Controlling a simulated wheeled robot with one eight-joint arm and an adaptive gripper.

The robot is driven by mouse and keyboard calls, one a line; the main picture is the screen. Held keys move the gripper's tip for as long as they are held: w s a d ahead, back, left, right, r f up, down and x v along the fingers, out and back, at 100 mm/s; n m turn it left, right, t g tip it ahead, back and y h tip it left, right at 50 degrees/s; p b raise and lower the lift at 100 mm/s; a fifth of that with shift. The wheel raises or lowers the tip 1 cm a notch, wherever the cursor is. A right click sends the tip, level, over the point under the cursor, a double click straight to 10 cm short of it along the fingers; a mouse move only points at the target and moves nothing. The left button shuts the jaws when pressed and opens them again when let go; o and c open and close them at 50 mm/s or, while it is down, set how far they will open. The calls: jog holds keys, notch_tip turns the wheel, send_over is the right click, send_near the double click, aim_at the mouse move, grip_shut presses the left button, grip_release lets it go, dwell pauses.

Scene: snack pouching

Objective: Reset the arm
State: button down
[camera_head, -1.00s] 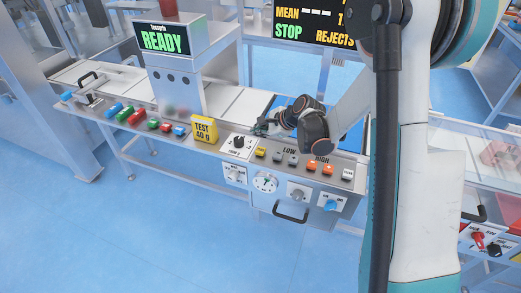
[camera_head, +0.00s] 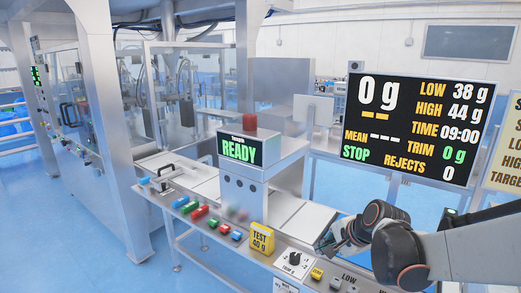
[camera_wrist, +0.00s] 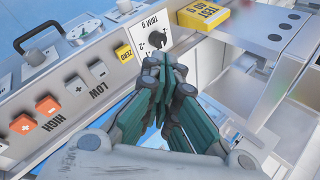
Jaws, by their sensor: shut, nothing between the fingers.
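My gripper (camera_wrist: 158,92) is shut and empty, its teal-grey fingers closed together in the wrist view. It hangs over the panel of the checkweigher, close to the TRIM knob (camera_wrist: 155,41) and the yellow ZERO button (camera_wrist: 123,51). In the head view my gripper (camera_head: 325,243) is at the lower right, beside the TRIM knob (camera_head: 295,258) and right of the yellow TEST 40 g block (camera_head: 261,237). My arm (camera_head: 470,250) reaches in from the right edge.
The checkweigher display (camera_head: 240,150) reads READY. A black screen (camera_head: 415,130) shows 0 g, STOP and REJECTS 0. Several coloured buttons line the panel's front edge. LOW and HIGH buttons (camera_wrist: 48,105) lie left of my gripper in the wrist view. Blue floor (camera_head: 90,225) is clear at left.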

jog(key=s+r+n+h, duration=0.1)
jog(key=s+r+n, duration=0.2)
jog(key=s, duration=0.9)
jog(key=s+d+r+n+h, duration=0.1)
jog(key=s+r+n+h, duration=0.1)
jog(key=s+n, duration=0.8)
jog(key=shift+s+d+r+n+h, duration=0.3)
jog(key=shift+s+r, duration=0.35)
jog(key=shift+s, duration=0.5)
